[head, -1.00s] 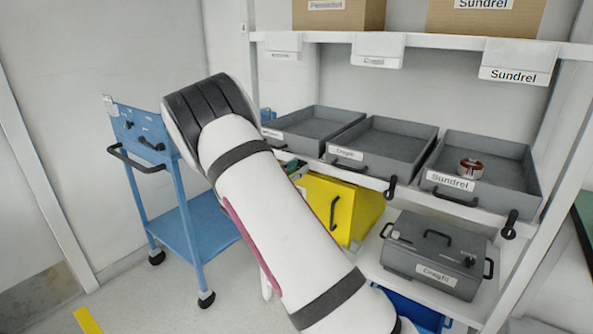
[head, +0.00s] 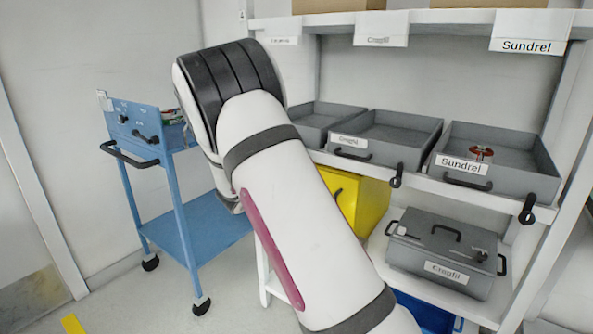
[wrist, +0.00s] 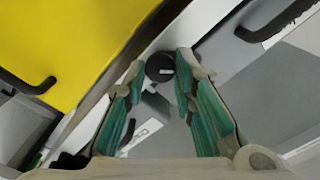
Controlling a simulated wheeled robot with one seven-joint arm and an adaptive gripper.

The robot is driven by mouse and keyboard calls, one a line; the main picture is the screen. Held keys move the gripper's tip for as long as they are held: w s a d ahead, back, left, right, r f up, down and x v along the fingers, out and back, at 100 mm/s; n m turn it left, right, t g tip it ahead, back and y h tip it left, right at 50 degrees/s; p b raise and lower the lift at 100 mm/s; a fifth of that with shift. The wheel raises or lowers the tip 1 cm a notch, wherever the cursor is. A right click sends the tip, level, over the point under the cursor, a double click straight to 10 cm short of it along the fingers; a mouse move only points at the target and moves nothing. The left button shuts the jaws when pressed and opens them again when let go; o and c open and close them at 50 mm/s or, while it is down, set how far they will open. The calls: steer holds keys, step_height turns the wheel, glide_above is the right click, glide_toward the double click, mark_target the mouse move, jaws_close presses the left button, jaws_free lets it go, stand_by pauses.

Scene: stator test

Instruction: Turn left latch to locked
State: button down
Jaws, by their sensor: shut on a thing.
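In the wrist view, my gripper (wrist: 161,66) has its two teal-padded fingers on either side of a round black latch knob (wrist: 159,69) with a small white mark. It is shut on this latch, at the shelf edge beside the yellow box (wrist: 65,40). How far the latch is turned cannot be told. In the head view, my arm hides my gripper and this latch. Two other black latches hang from the shelf front, a middle one (head: 396,177) and a right one (head: 527,209).
Grey trays (head: 430,160) stand on the shelf, one holding a copper ring part (head: 482,153). Below are the yellow box (head: 362,203) and a grey lidded case (head: 443,262).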

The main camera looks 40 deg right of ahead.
steer(key=m+b, duration=0.5)
steer(key=b, duration=0.2)
steer(key=m+b, duration=0.3)
steer(key=shift+s+f+m, duration=0.1)
steer(key=shift+f+m, duration=0.15)
steer(key=shift+m, duration=0.05)
steer(key=shift+r+b, duration=0.1)
steer(key=shift+b, duration=0.25)
steer(key=c, duration=1.4)
jaws_free()
steer(key=shift+o, duration=0.2)
steer(key=v, duration=1.2)
